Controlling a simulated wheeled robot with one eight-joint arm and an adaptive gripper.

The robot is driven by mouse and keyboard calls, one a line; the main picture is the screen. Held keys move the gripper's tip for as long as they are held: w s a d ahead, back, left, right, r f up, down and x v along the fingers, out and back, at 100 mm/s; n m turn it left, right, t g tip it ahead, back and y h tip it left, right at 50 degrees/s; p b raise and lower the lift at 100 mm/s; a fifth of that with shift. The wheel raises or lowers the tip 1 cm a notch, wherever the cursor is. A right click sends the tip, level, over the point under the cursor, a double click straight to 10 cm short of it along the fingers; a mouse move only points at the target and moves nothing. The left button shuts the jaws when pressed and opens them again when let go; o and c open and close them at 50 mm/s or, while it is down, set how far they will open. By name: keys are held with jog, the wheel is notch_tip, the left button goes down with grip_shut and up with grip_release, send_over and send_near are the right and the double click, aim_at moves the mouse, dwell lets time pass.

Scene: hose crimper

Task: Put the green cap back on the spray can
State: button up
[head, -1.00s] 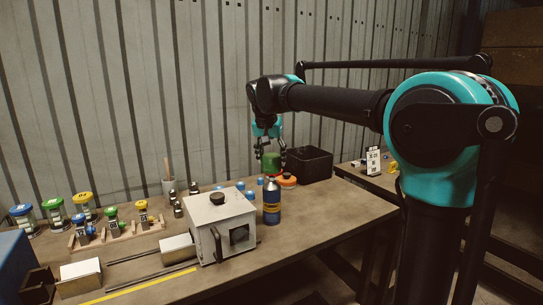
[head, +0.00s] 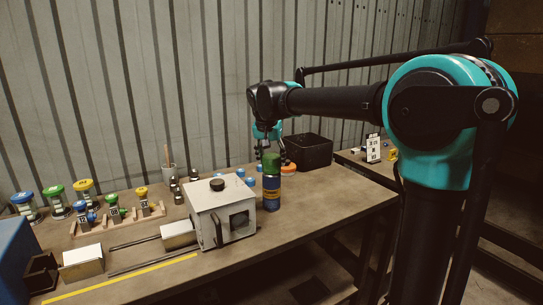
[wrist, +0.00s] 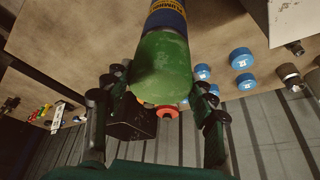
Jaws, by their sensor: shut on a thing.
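The white machine (head: 222,212) stands close left of the can. Several blue caps (wrist: 241,58) lie behind the can. An orange round thing (head: 289,168) and a black bin (head: 308,151) are behind to the right. The table right of the can is clear.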

jog(key=shift+f, duration=0.25)
jog(key=o, duration=0.9)
jog(key=v, duration=1.2)
jog(key=shift+w, duration=0.1)
